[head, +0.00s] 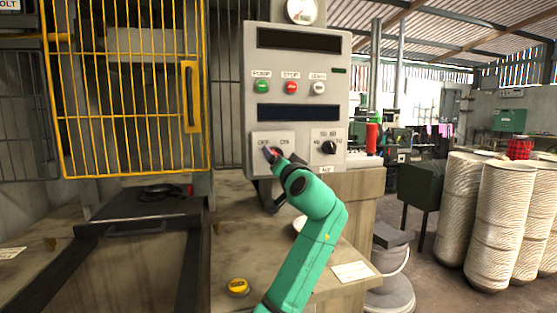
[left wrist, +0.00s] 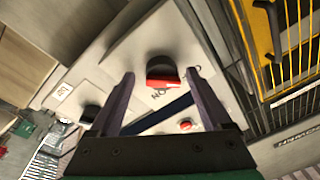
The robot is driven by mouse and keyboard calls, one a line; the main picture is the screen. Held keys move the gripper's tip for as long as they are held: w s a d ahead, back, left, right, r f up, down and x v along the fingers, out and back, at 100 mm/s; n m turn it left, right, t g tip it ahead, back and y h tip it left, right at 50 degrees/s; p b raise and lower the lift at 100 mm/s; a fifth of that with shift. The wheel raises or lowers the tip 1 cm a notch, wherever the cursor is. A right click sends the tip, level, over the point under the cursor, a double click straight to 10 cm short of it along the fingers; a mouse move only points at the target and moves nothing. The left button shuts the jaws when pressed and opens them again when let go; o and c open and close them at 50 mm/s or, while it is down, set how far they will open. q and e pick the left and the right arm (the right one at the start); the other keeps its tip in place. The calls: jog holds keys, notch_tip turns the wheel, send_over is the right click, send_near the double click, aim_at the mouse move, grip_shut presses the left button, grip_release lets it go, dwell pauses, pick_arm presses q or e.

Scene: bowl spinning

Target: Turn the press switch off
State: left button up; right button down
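The press switch is a dark rotary knob with a red front, on a plate marked OFF and ON low on the grey control box. In the head view the knob (head: 274,152) is partly hidden by my left gripper (head: 277,160). In the left wrist view the knob (left wrist: 163,72) lies between the spread fingertips of my left gripper (left wrist: 160,76), with a gap visible on each side. The gripper is open and holds nothing. The exact knob angle is hard to tell. My right gripper is not in view.
The control box (head: 297,60) also carries green, red and white buttons and a second black dial (head: 329,147). A yellow cage door (head: 125,90) stands to the left. A yellow button (head: 237,287) sits on the bench below. White rolls (head: 515,225) stand at right.

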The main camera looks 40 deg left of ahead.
pick_arm(q)
jog(key=shift+s, duration=0.1)
jog(key=b+v, duration=0.2)
jog(key=v, duration=1.2)
jog(key=shift+d, duration=0.3)
